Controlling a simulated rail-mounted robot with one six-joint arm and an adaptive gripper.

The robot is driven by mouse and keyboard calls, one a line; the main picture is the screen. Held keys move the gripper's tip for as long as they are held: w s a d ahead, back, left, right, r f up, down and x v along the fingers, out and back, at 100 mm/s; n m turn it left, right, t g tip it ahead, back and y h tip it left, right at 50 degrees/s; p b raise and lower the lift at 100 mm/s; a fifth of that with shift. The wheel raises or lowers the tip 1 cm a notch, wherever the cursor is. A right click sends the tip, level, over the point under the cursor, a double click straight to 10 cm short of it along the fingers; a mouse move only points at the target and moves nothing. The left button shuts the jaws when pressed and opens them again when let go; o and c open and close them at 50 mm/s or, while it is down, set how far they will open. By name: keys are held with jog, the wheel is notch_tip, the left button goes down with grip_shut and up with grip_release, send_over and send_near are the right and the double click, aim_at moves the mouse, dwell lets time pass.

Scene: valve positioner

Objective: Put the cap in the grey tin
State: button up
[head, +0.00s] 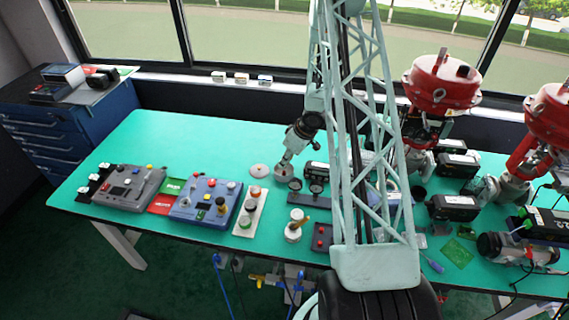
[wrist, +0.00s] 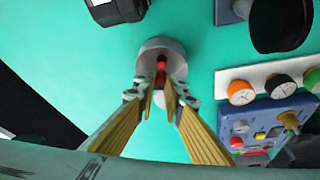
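The grey tin (wrist: 148,48) is a round grey container standing on the green table, and its lower part also shows in the head view (head: 283,174). A small red piece (wrist: 161,72), which looks like the cap, shows over the tin's dark mouth. My gripper (wrist: 161,92) points down at the tin, with its two yellowish fingers close on either side of the red piece. I cannot tell whether they touch it, or whether it is held or resting inside. In the head view my gripper (head: 287,158) is directly above the tin and its fingertips are too small to read.
A white strip with round gauges (wrist: 265,83) and a blue control box (wrist: 240,122) lie close by. A white jar (head: 295,232) stands nearer the front edge. Red valve actuators (head: 440,85) stand at the right. The table's back left (head: 190,135) is clear.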

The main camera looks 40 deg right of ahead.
jog(key=shift+f+b, duration=0.65)
jog(key=shift+f, duration=0.15)
jog(key=o, duration=0.7)
jog(key=shift+c, duration=0.2)
jog(key=shift+r+p, duration=3.55)
jog(key=shift+p, duration=0.35)
